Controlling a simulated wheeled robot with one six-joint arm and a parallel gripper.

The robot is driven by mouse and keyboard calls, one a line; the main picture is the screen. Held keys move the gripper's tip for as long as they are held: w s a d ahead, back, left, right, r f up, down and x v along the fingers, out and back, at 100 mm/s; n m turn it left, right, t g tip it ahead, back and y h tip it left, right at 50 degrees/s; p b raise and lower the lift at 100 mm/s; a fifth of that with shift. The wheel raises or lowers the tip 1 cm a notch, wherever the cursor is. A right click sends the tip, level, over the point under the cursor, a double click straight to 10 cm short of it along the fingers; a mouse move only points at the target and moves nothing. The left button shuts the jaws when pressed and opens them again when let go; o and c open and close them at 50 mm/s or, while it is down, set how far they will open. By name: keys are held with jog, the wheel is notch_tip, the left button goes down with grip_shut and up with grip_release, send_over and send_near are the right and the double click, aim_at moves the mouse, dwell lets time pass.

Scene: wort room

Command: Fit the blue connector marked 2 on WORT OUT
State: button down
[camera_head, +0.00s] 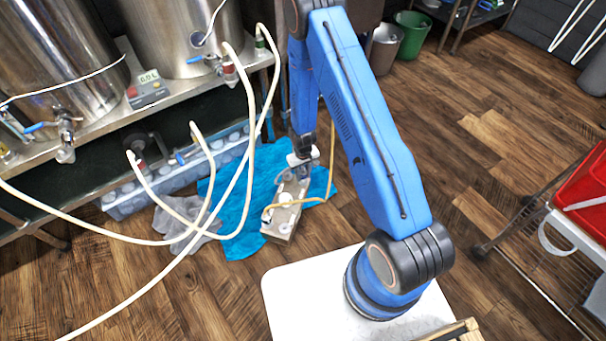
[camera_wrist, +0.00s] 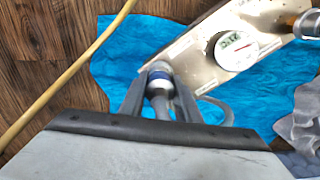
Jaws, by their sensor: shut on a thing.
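My gripper (camera_wrist: 160,95) is shut on a pale connector with a blue band (camera_wrist: 158,76); its number cannot be read. In the head view my gripper (camera_head: 301,158) is low over the far end of a metal block (camera_head: 279,222) on a blue cloth. No WORT OUT label is readable.
A yellowish hose (camera_head: 331,130) runs down beside the gripper and across the block. Pale hoses (camera_head: 249,130) loop from the steel tanks (camera_head: 60,55) on the left. A blue cloth (camera_head: 240,238) lies below.

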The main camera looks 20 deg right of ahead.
jog(key=c, duration=1.3)
grip_release()
jog(key=shift+o, duration=0.2)
notch_tip(320, 180, up, 17)
jog(key=shift+r, duration=0.2)
